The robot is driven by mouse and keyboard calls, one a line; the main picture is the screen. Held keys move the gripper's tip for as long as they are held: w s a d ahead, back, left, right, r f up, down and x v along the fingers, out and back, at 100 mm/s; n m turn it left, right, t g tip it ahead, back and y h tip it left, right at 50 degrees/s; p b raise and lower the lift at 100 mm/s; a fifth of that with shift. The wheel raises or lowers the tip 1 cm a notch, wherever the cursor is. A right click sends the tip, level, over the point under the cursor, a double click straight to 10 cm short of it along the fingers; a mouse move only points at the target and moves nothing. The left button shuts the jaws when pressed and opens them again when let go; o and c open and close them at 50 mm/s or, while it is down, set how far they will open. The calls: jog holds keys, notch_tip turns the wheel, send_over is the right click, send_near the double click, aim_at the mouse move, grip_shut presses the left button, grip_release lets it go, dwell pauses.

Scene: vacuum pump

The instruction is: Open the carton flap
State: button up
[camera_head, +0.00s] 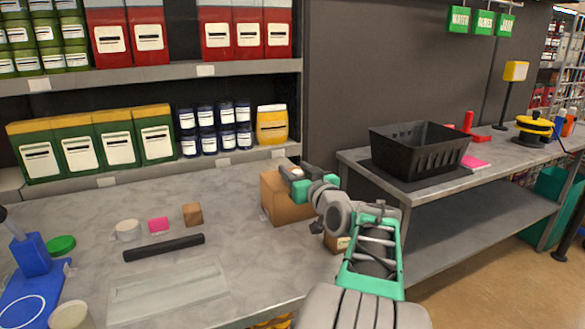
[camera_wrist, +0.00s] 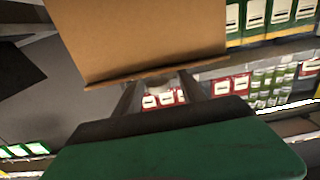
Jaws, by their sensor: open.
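A brown cardboard carton (camera_head: 283,203) stands on the grey table, near its right end. My gripper (camera_head: 291,174) is at the carton's top right edge in the head view, and my arm hides part of the carton. In the wrist view the carton's brown face (camera_wrist: 140,38) fills the upper middle, with a thin flap edge (camera_wrist: 158,75) along its lower side. The two fingers of my gripper (camera_wrist: 157,88) stand apart, with nothing seen held between them. Their tips reach to the flap edge; I cannot tell whether they touch it.
Stocked shelves (camera_head: 170,78) rise behind. A black crate (camera_head: 420,150) stands on the right bench.

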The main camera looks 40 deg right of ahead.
jog(key=shift+x, duration=1.1)
grip_shut()
dwell(0.6)
